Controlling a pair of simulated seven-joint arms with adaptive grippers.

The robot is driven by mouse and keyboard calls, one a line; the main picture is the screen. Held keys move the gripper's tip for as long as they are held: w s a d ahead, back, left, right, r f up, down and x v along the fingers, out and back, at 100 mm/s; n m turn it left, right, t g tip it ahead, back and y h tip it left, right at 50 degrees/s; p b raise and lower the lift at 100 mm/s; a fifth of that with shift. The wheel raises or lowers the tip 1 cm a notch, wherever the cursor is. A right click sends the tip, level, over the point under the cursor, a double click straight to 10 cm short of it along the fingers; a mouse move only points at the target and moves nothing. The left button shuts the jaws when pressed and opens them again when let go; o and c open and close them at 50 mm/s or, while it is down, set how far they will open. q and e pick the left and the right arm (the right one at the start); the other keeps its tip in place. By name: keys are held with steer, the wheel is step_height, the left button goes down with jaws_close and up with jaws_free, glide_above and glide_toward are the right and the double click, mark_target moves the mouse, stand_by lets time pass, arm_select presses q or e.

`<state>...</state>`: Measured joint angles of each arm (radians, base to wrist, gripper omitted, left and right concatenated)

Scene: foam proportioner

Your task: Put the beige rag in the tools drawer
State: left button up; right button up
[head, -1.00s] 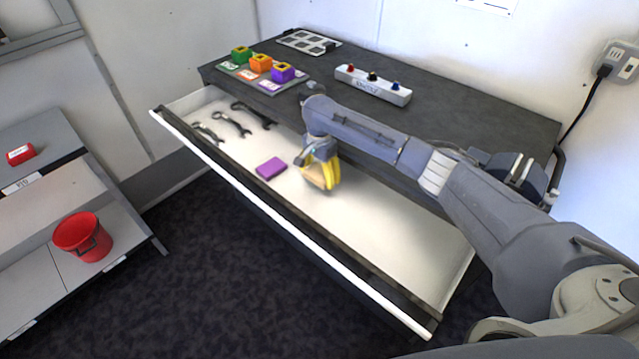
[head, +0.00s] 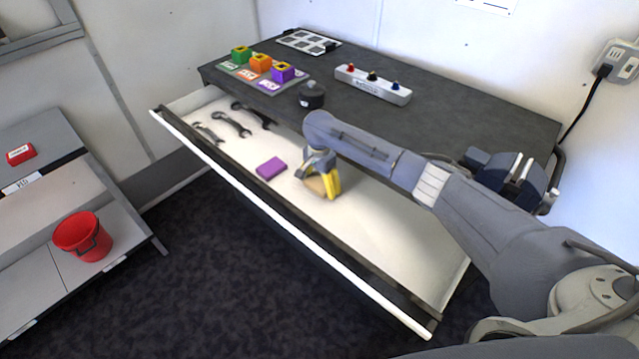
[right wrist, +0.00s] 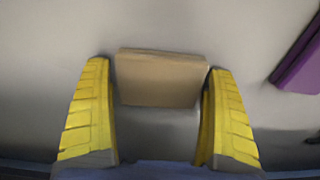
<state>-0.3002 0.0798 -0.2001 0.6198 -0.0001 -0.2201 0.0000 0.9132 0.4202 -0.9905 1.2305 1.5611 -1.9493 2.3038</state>
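The beige rag (right wrist: 160,78) is a small flat rectangle. In the right wrist view it lies between the two yellow fingertips of my right gripper (right wrist: 160,72), with narrow gaps at its sides. In the head view my right gripper (head: 317,186) points down into the pulled-out tools drawer (head: 395,235), and the rag (head: 316,185) shows between its fingers, at or just above the drawer floor. My right gripper looks open around the rag. My left gripper is in neither view.
In the drawer, a purple block (head: 271,168) lies left of the gripper and several wrenches (head: 232,124) lie at the left end. The drawer's right part is clear.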

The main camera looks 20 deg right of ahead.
mark_target(319, 183)
steer(key=shift+o, duration=0.7)
steer(key=shift+r, duration=0.1)
step_height(319, 183, up, 12)
stand_by(1.4)
